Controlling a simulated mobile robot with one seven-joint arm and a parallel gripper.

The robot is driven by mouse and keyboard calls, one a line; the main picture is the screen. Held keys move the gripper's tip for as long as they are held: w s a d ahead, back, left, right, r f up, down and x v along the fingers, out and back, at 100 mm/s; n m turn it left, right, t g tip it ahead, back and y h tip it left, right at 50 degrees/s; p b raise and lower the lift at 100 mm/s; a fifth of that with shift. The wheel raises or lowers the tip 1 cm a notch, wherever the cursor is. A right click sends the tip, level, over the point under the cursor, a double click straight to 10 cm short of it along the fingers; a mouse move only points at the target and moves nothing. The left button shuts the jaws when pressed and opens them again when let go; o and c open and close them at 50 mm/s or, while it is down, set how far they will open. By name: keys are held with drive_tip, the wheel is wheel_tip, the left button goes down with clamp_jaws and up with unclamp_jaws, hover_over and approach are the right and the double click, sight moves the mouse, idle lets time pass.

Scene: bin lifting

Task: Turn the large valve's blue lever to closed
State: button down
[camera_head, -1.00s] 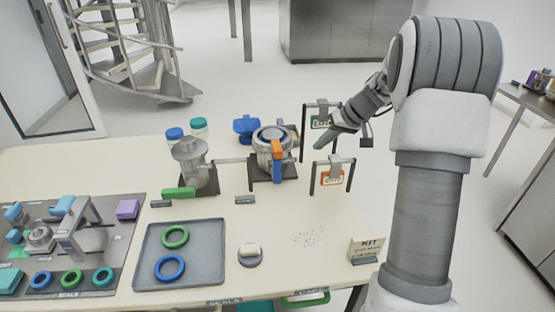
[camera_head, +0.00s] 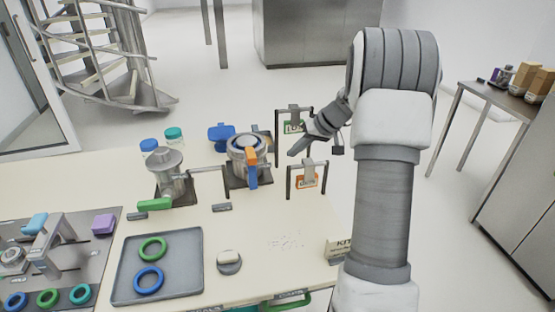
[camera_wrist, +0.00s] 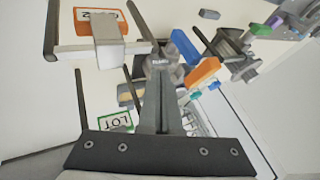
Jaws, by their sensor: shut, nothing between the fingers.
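The large metal valve (camera_head: 240,172) stands upright on a dark base near the table's back edge. Its blue lever (camera_head: 252,177) hangs down the front, below an orange block (camera_head: 251,156). In the wrist view, the blue lever (camera_wrist: 184,46) and the orange block (camera_wrist: 202,72) show just right of my fingers. My gripper (camera_head: 291,152) is shut and empty, to the right of the valve and apart from it, between the two tag frames. In the wrist view, my gripper (camera_wrist: 160,68) covers part of the valve.
A frame with a green tag (camera_head: 293,127) stands behind my gripper, and one with an orange tag (camera_head: 307,182) in front. A smaller valve (camera_head: 168,172) with a green lever (camera_head: 155,204) stands left. A grey tray (camera_head: 124,285) holds two rings.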

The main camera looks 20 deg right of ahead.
drive_tip(key=w+a+f+p, duration=0.1)
drive_tip(key=w+a+f, duration=0.4)
drive_tip(key=a+f, duration=0.2)
drive_tip(key=shift+a+f, duration=0.2)
drive_tip(key=shift+a, duration=0.1)
drive_tip(key=shift+w+a+r+h, duration=0.2)
drive_tip(key=shift+a+h, duration=0.3)
drive_tip(key=shift+h, duration=0.3)
drive_tip(key=shift+s+r, duration=0.1)
drive_tip(key=v, duration=1.7)
drive_tip(key=shift+d+r, duration=0.15)
drive_tip(key=shift+d, duration=0.05)
